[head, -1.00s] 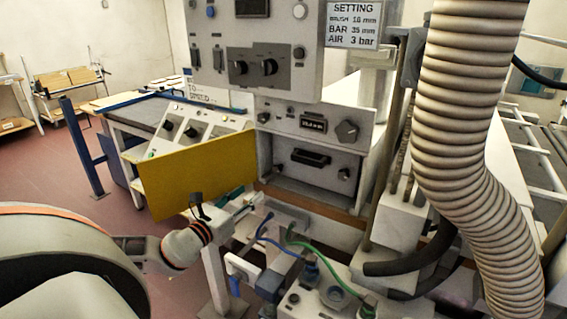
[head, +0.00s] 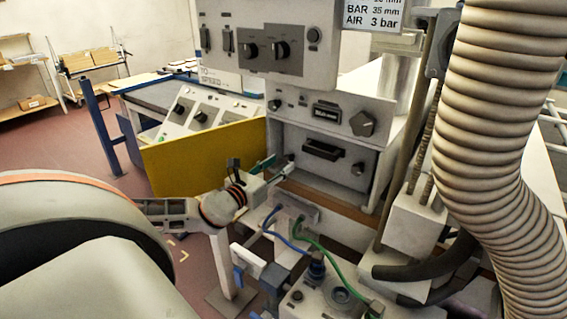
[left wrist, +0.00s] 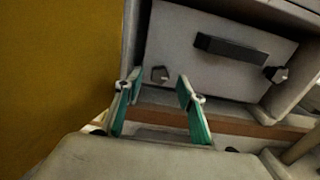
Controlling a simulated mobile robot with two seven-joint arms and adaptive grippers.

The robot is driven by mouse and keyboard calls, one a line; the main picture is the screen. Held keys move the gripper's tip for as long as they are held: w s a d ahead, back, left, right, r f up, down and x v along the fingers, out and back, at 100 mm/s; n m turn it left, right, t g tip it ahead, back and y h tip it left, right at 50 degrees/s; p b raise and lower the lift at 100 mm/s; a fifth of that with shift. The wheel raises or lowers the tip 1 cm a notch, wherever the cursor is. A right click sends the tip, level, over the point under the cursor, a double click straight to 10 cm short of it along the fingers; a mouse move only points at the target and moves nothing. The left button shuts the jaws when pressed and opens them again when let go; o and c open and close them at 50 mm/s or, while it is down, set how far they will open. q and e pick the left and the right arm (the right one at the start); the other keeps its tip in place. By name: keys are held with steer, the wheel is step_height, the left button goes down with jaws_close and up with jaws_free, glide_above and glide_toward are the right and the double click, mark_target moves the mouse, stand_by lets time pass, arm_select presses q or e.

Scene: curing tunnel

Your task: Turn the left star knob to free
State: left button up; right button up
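The fingers have green pads, stand apart and hold nothing. I see no contact with the knob. In the head view my left gripper (head: 276,166) is in front of the panel's left side, and I cannot make out the left knob clearly there. A second star knob (head: 358,168) sits at the panel's right. My right gripper is not in view.
A black handle (head: 322,150) lies between the knobs. A yellow panel (head: 200,158) stands close to the left of my gripper. A wooden-coloured ledge (head: 325,202) runs below the panel.

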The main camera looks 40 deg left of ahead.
mark_target(289, 159)
arm_select(q)
steer(key=shift+w+a, duration=0.15)
steer(key=shift+w, duration=1.25)
steer(key=c, duration=1.1)
